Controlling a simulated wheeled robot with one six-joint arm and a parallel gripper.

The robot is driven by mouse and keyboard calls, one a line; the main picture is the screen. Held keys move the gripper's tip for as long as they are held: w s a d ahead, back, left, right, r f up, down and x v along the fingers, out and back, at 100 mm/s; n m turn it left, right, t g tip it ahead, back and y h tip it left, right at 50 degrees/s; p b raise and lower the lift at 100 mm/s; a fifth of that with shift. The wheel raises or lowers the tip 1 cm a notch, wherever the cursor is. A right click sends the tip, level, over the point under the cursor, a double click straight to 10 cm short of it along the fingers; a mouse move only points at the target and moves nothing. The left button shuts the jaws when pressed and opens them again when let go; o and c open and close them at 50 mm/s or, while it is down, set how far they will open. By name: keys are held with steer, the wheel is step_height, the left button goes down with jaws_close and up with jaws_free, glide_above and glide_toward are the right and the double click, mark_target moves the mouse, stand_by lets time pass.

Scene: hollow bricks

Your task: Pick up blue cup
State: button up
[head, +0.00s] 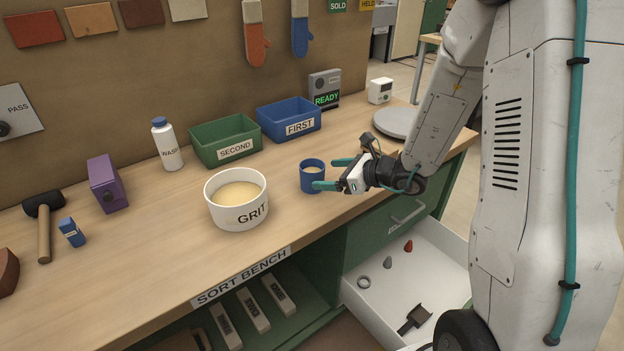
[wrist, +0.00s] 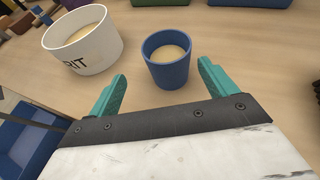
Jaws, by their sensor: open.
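The blue cup (head: 312,182) stands upright on the bench, right of the white GRIT tub, with pale tan contents inside. My gripper (head: 334,173) is at the cup's right side with its teal fingers spread open. In the wrist view the cup (wrist: 168,68) is just ahead of the fingertips, roughly centred between them. My open gripper (wrist: 160,80) holds nothing. I cannot tell whether a finger touches the cup.
The white GRIT tub (head: 238,211) stands close on the cup's left. Green SECOND (head: 224,140) and blue FIRST (head: 289,120) bins stand behind. A round grey plate (head: 397,123) is at the right. An open white drawer (head: 432,268) juts out below the bench.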

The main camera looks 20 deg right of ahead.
mark_target(312, 176)
steer(key=shift+w+d+f+m, duration=0.2)
steer(key=shift+d+f+m, duration=0.2)
steer(key=shift+f, duration=0.15)
steer(key=shift+w+f+h, duration=0.2)
steer(key=shift+w+h, duration=0.05)
steer(key=shift+h, duration=0.05)
steer(key=x, duration=0.7)
steer(key=shift+a+f, duration=0.1)
steer(key=shift+f, duration=0.15)
steer(key=c, duration=1.2)
steer(key=shift+r, duration=0.2)
